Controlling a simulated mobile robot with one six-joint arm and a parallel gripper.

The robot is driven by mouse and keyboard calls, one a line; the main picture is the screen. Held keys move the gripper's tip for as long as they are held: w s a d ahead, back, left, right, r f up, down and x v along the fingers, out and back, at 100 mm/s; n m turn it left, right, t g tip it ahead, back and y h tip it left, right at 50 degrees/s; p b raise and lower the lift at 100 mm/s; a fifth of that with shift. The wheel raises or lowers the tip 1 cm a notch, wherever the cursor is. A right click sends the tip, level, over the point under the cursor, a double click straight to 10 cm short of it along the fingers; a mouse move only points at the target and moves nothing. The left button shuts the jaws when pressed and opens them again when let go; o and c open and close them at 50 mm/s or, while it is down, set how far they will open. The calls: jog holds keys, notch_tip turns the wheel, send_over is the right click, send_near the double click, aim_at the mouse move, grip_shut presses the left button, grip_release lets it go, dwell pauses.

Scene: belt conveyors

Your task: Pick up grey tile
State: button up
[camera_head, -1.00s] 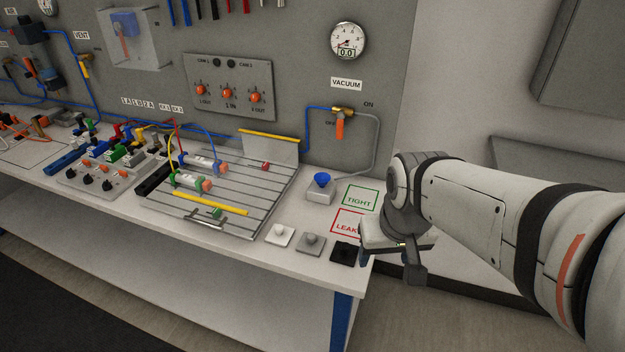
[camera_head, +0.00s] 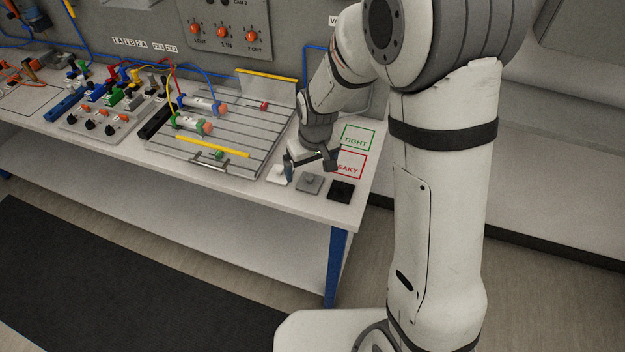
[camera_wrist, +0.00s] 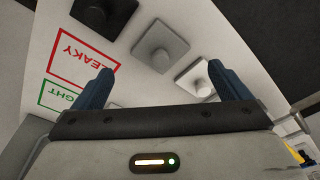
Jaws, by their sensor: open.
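The grey tile (camera_head: 309,184) lies flat on the bench's front right corner, between the white tile (camera_head: 276,175) and the black tile (camera_head: 341,192). Each tile has a round knob on top. My gripper (camera_head: 309,168) is open and empty, just above and behind the tiles. In the wrist view the grey tile (camera_wrist: 165,42) lies beyond the fingertips and roughly midway between them. There the black tile (camera_wrist: 103,14) is at upper left, and the white tile (camera_wrist: 198,78) is close to the right finger. My gripper (camera_wrist: 160,70) does not touch the grey tile.
Green TIGHT (camera_head: 358,138) and red LEAKY (camera_head: 350,164) outlines mark the bench right of my gripper. A slotted plate (camera_head: 225,165) with cylinders and hoses lies to the left. The bench edge is close in front of the tiles. My arm hides the vacuum fitting.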

aim_at(310, 176)
jog(key=shift+w+a+f+p, duration=0.1)
jog(key=shift+f+p, duration=0.2)
jog(key=shift+f, duration=0.9)
jog(key=shift+w+a+f+p, duration=0.1)
jog(key=shift+f+p, duration=0.15)
jog(key=shift+f, duration=0.9)
jog(key=shift+s, duration=0.1)
jog(key=c, duration=1)
jog(key=shift+o, duration=0.2)
